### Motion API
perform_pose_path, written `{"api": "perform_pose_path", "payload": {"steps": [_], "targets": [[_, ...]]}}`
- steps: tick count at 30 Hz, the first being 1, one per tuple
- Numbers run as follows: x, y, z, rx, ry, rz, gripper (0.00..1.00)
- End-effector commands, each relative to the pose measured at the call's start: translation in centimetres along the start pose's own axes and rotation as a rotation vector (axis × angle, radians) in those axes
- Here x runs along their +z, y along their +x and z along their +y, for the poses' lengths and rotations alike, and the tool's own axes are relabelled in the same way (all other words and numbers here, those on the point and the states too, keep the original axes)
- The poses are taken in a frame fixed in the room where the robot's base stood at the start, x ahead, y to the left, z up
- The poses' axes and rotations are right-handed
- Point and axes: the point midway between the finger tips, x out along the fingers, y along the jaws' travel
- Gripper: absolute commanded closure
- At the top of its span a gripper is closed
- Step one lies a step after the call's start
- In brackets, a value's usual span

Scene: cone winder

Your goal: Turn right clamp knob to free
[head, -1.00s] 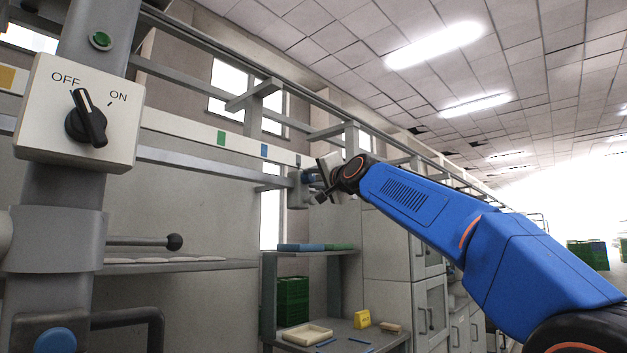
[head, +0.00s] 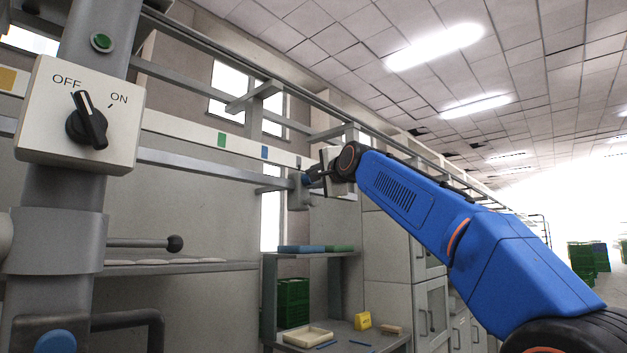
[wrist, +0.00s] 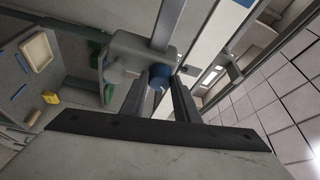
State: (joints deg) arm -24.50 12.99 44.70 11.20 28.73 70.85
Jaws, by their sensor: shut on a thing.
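The clamp knob is a blue round knob (wrist: 159,74) with a small pale mark. It sits on a grey clamp block (wrist: 128,52) on a rail. My gripper (wrist: 160,88) is shut on the knob, one dark finger on each side of it in the wrist view. In the head view my gripper (head: 313,176) reaches the clamp at the end of the rail, and the blue knob (head: 306,181) shows only small, partly hidden by the fingers.
A box with an OFF/ON switch (head: 86,128), its pointer toward OFF, stands near at left on a grey post. A shelf bench (head: 345,335) below holds a cream tray (head: 307,335) and a yellow block (head: 362,320). Grey rails (head: 215,165) run past the clamp.

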Motion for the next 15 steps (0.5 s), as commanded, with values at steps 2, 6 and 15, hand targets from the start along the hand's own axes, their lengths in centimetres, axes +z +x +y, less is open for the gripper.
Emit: {"api": "perform_pose_path", "payload": {"steps": [2,6,15], "targets": [[0.0,0.04,0.05,0.003,0.005,0.0,0.94],[0.0,0.04,0.06,0.006,0.009,0.0,0.94],[0.02,0.04,0.07,0.006,0.009,-0.001,0.65]]}}
